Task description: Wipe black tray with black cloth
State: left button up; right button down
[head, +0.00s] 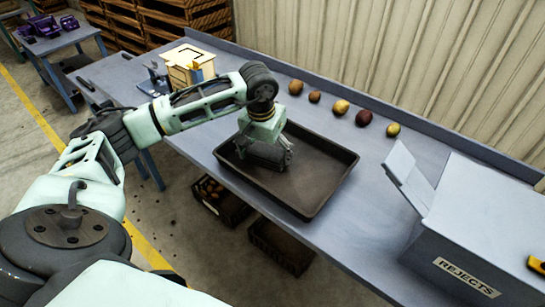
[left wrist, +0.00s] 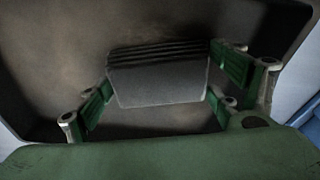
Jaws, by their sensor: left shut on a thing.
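The black tray (head: 318,185) lies flat on the blue-grey bench, with brownish smudges on its floor in the left wrist view (left wrist: 60,60). My left gripper (head: 268,155) is inside the tray's left part, pointing down. It is shut on the black cloth (head: 262,156), a dark folded pad with ridged layers in the left wrist view (left wrist: 160,80), gripped between green finger pads on both sides. The cloth is at or close to the tray floor; I cannot tell if it touches. My right gripper is not in view.
Several potatoes (head: 341,106) lie in a row behind the tray. A grey REJECTS box (head: 470,235) with a raised flap stands at right, a wooden box (head: 190,63) at back left. Crates (head: 280,248) sit under the bench. The tray's right part is clear.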

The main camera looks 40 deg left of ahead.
aim_at(269, 161)
pick_arm(q)
jog(key=shift+a, duration=0.5)
jog(key=shift+f+b, duration=0.15)
jog(key=shift+b, duration=0.2)
jog(key=shift+s+d+f, duration=0.1)
jog(key=shift+s+d, duration=0.05)
jog(key=shift+d, duration=0.8)
jog(key=shift+s+d+f, duration=0.1)
jog(key=shift+d, duration=0.85)
jog(key=shift+s, duration=1.05)
jog(key=shift+w+a+r+b, duration=0.1)
jog(key=shift+a+b, duration=0.65)
jog(key=shift+a, duration=1.05)
jog(key=shift+a+r, duration=0.15)
jog(key=shift+a, duration=0.05)
jog(key=shift+d, duration=1.9)
jog(key=shift+r, duration=0.2)
